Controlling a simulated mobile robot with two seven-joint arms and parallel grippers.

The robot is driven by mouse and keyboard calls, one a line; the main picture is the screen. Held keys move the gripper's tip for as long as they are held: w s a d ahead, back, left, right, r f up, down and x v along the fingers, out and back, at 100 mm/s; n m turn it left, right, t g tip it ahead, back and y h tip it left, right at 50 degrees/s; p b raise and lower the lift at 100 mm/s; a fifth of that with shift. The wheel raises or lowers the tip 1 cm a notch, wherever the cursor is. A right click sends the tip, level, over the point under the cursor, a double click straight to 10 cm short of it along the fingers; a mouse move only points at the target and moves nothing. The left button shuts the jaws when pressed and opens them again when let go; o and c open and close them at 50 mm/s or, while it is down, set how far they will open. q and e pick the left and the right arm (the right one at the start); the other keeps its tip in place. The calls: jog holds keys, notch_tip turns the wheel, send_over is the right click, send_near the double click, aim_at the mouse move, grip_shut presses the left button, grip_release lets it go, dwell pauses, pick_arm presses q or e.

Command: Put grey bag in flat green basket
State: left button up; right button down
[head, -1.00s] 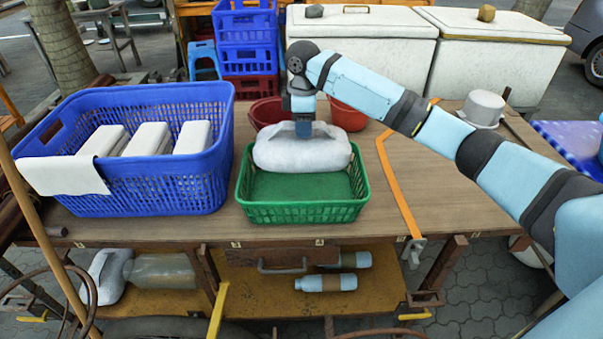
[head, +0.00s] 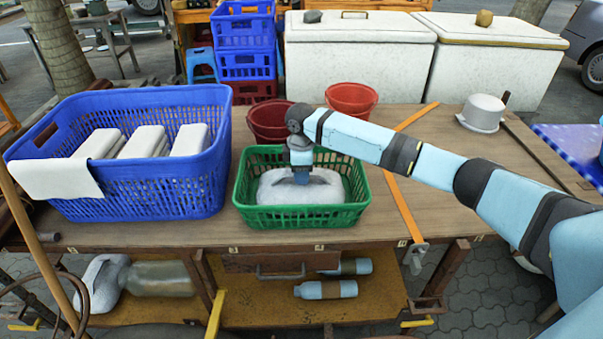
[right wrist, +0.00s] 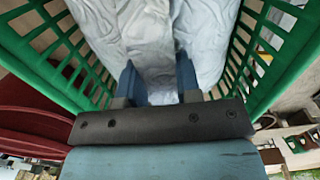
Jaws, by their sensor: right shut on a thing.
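The grey bag (head: 292,188), pale and lumpy, lies inside the flat green basket (head: 302,217) on the wooden table. My right gripper (head: 302,178) reaches down into the basket from above and is shut on the top of the bag. In the right wrist view, a fold of the bag (right wrist: 150,50) runs between the two blue fingers (right wrist: 158,82), with green basket walls (right wrist: 262,62) on both sides. The bag's underside is hidden, so I cannot tell whether it touches the basket floor. My left gripper is not in view.
A large blue basket (head: 150,190) with white folded cloths stands left of the green one. An orange strap (head: 398,205) crosses the table to the right. A white hat-like object (head: 483,112) is at the back right.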

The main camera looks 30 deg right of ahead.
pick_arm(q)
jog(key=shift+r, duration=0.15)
pick_arm(e)
jog(key=shift+r, duration=0.1)
jog(key=c, duration=0.8)
grip_release()
jog(key=shift+r, duration=0.1)
pick_arm(q)
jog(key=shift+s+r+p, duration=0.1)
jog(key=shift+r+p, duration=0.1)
jog(key=shift+p, duration=0.8)
pick_arm(e)
notch_tip(320, 180, up, 12)
